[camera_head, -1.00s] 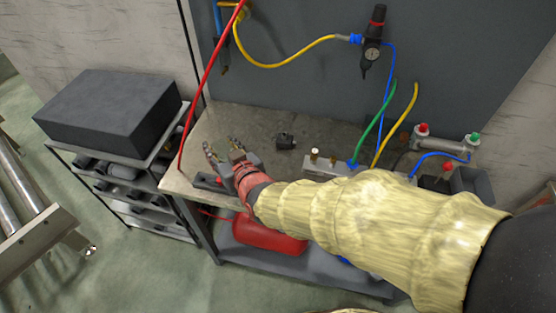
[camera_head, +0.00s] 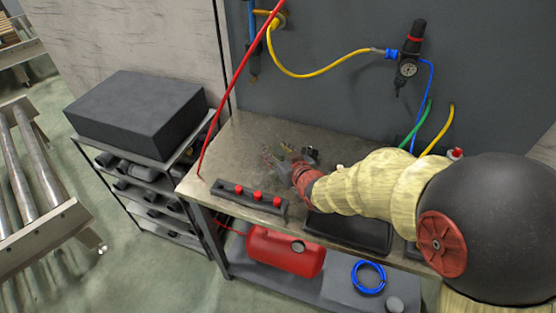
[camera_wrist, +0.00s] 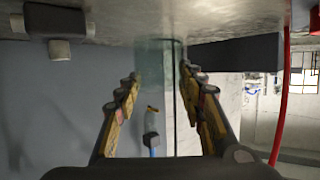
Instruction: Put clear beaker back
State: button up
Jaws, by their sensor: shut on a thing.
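The clear beaker (camera_wrist: 152,62) is a faint, see-through shape between my fingers in the wrist view, which shows the bench inverted along its top edge. My gripper (camera_wrist: 160,95) is shut on it, with one finger on each side. In the head view my gripper (camera_head: 276,160) is low over the grey workbench (camera_head: 238,150), behind the red-knobbed bar. The beaker is barely visible there. I cannot tell whether its base touches the bench.
A dark bar with red knobs (camera_head: 250,198) lies along the bench's front edge. A small dark fitting (camera_head: 312,154) is close behind my gripper. A black tray (camera_head: 350,233) lies under my arm. A red hose (camera_head: 232,85) slants at the left. Bench to the left is clear.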

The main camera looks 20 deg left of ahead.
aim_at(278, 157)
jog(key=shift+w+d+f+b, duration=0.15)
jog(key=shift+f+b, duration=0.2)
jog(key=shift+f, duration=0.6)
jog(key=shift+w+f+b, duration=0.15)
jog(key=shift+f+b, duration=0.15)
jog(key=shift+f, duration=0.65)
jog(key=shift+f, duration=0.15)
jog(key=o, duration=1.1)
jog(key=shift+o, duration=0.2)
jog(key=shift+r, duration=0.2)
jog(key=p+v, duration=0.3)
jog(key=v, duration=0.9)
